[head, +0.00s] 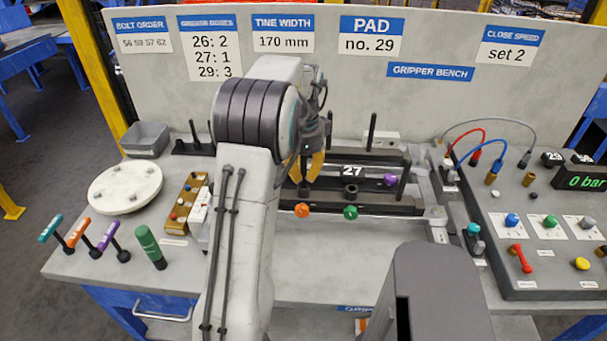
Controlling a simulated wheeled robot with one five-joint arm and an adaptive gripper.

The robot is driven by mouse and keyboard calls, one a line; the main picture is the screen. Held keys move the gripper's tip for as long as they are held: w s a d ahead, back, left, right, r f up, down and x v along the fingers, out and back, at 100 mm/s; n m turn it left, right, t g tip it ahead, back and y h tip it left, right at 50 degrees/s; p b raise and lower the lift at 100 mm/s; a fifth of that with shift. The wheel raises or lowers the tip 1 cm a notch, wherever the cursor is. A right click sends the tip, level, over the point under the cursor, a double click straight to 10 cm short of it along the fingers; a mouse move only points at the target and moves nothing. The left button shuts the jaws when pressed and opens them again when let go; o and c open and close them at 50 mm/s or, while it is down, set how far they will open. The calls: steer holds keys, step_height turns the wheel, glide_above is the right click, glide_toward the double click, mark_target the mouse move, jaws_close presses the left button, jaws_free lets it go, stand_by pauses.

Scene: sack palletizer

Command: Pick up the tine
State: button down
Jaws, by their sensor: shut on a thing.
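My gripper (305,158) points down over the back middle of the bench, just right of my arm. A curved yellow-orange piece, which looks like the tine (317,166), shows at its jaws, and the gripper is shut on it. My arm and the jaws hide part of it. I cannot tell whether its lower end is clear of the dark fixture (380,211) below.
At left are a white round plate (125,187), a grey bin (147,137), coloured-handled tools (80,233) and a green-handled tool (150,246). A control panel (540,235) with hoses stands at right. Upright dark posts (371,130) rise near the gripper. The bench front is mostly clear.

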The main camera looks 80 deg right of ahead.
mark_target(306, 160)
steer(key=shift+r, duration=0.1)
stand_by(0.3)
steer(key=shift+d+r, duration=0.1)
steer(key=shift+r, duration=0.45)
steer(key=r, duration=0.3)
steer(key=shift+s+a, duration=0.2)
steer(key=shift+s, duration=0.1)
steer(key=s+a+r+b, duration=0.1)
steer(key=s+a+r, duration=0.4)
steer(key=s, duration=0.5)
steer(key=shift+r, duration=0.85)
